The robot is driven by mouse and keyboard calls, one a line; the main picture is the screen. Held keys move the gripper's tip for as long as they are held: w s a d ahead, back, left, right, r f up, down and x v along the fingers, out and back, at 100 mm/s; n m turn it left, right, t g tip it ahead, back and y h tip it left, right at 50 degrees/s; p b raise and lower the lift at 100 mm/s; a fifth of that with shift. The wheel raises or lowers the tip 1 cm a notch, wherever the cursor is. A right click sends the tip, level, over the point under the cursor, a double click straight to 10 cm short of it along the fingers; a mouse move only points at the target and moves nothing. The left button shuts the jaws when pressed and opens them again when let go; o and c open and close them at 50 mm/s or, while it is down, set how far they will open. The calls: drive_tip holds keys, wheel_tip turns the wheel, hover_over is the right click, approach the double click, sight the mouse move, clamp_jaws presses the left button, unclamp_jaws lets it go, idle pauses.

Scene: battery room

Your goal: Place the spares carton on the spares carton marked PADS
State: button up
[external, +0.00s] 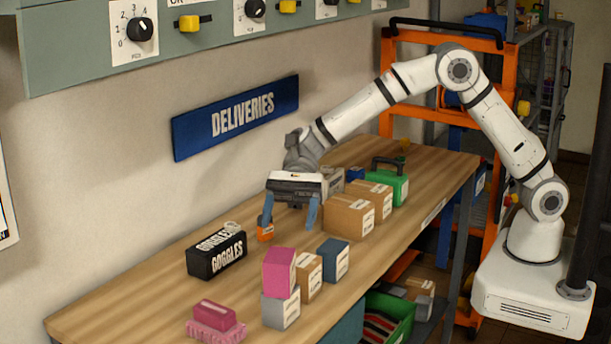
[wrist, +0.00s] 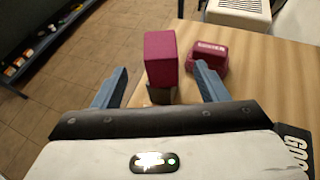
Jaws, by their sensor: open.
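Several labelled cartons stand on the wooden bench, their small print too small to read, so I cannot tell which is marked PADS. Two brown cartons (external: 349,216) stand right of my gripper. In front are a magenta box (external: 279,270) on a grey box (external: 281,309), a brown carton (external: 309,277) and a blue carton (external: 335,259). My gripper (external: 288,228) is open and empty, pointing down above the bench behind the magenta box. In the wrist view the magenta box (wrist: 160,57) appears between the blue fingers, on a box (wrist: 162,95) mostly hidden below it.
A black GOGGLES box (external: 216,255) and a small orange item (external: 265,230) are near the wall side. A pink object (external: 215,321) lies at the front. A green case (external: 388,185) stands farther back. A green bin (external: 390,318) is below the bench. Bare bench (external: 140,290) lies at left.

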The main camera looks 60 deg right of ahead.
drive_tip(key=s+d+r+n+t+h, duration=0.2)
drive_tip(key=d+n+h, duration=0.1)
drive_tip(key=d, duration=1)
drive_tip(key=s+d+r+n+t+h, duration=0.1)
drive_tip(key=s+d+n+t+h, duration=0.15)
drive_tip(key=d, duration=1.05)
drive_tip(key=s+d+f+n+t+h, duration=0.1)
drive_tip(key=s+d+n+h, duration=0.2)
drive_tip(key=s+d, duration=0.3)
drive_tip(key=s+d+f+n+t+h, duration=0.1)
drive_tip(key=s+d+n+h, duration=0.3)
drive_tip(key=d, duration=1.3)
drive_tip(key=s+n+t, duration=0.1)
drive_tip(key=s, duration=0.2)
drive_tip(key=shift+d+f, duration=0.25)
drive_tip(key=shift+f, duration=0.05)
